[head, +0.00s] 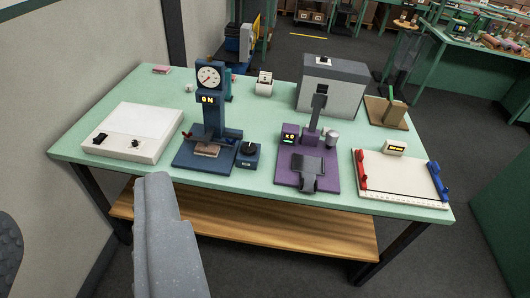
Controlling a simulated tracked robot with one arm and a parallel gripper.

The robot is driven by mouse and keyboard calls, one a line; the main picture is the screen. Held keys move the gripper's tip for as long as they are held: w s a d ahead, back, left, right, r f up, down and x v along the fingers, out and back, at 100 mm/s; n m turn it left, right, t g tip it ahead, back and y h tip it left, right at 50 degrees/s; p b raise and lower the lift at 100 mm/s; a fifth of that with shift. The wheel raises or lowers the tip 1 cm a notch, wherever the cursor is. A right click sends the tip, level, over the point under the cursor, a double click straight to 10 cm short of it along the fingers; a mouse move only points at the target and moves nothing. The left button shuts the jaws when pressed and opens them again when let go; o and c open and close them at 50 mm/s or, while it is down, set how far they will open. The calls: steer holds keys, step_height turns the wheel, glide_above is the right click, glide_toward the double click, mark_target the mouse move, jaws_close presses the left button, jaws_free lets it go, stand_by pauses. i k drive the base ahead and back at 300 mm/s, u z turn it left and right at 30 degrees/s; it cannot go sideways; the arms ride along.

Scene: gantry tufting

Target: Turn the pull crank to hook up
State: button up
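A blue stand (214,115) with a round dial gauge (208,78) and a small display reading like "0N" stands left of the middle of the green table. At the right of its base is a small blue box with a dark round knob (248,148), which looks like the pull crank; its exact turn position and any hook are too small to tell. A brownish block (207,149) lies on the stand's base. A grey speckled part of mine, perhaps my gripper (160,205), rises from the bottom edge in front of the table, apart from the stand. No separate fingertips show.
A white box with black switches (135,130) sits left of the stand. A purple device (308,150) and a white board with red and blue handles (402,178) are to the right. A grey box (333,85) stands behind. The green table's front edge (250,188) is near my arm.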

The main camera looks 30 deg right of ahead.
mark_target(248, 148)
steer(key=z, duration=0.65)
steer(key=i, duration=1.95)
steer(key=u, duration=0.75)
